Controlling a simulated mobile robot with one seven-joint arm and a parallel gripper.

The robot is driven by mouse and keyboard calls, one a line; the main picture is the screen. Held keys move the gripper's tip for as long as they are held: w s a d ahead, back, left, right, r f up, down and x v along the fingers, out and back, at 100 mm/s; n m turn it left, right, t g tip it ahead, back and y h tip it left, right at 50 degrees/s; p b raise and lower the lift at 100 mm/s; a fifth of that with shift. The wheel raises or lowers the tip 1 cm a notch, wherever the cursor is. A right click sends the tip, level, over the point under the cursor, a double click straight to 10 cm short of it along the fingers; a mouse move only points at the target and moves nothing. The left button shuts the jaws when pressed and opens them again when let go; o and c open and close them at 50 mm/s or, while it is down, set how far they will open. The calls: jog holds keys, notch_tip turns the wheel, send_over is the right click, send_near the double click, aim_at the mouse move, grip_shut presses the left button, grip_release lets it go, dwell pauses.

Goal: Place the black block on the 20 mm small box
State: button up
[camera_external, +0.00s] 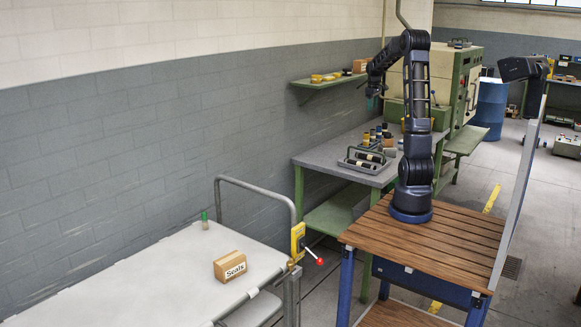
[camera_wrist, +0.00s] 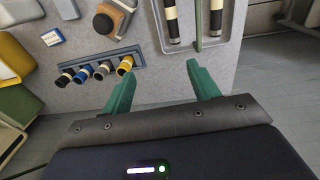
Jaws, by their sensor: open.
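My gripper (camera_wrist: 159,68) is open, with two green fingers apart and nothing between them. In the external view my gripper (camera_external: 373,90) hangs above the grey workbench (camera_external: 318,157). A rack (camera_wrist: 100,66) on the bench holds a row of short cylinders with black, blue, grey and yellow bands, just ahead of the left finger. The black-banded piece (camera_wrist: 64,79) is at the row's left end. I cannot tell whether it is the black block. A small blue and white box (camera_wrist: 52,38) lies further left. No 20 mm label is readable, so I cannot identify the small box.
A metal tray (camera_external: 358,168) with black and cream rollers lies on the bench; one roller (camera_wrist: 171,20) shows ahead of the right finger. A brown and grey object (camera_wrist: 112,14) lies beyond the rack. A wall shelf (camera_external: 329,81) holds yellow parts and a cardboard box (camera_external: 361,66).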

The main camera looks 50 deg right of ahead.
jog(key=s+a+r+t, duration=0.1)
jog(key=s+a+r, duration=0.15)
jog(key=a, duration=0.75)
jog(key=s+a+r, duration=0.1)
jog(key=a+r, duration=0.2)
jog(key=a, duration=0.7)
jog(key=s+a+r+t, duration=0.1)
jog(key=a+r, duration=0.1)
jog(key=a, duration=0.8)
jog(key=s+a+f+t, duration=0.1)
jog(key=s+a+f, duration=0.1)
jog(key=s+a, duration=0.6)
jog(key=s+a+f+t, duration=0.1)
jog(key=s+a, duration=0.6)
jog(key=s, duration=0.1)
jog(key=shift+a+f+y, duration=0.3)
jog(key=shift+a+f, duration=0.1)
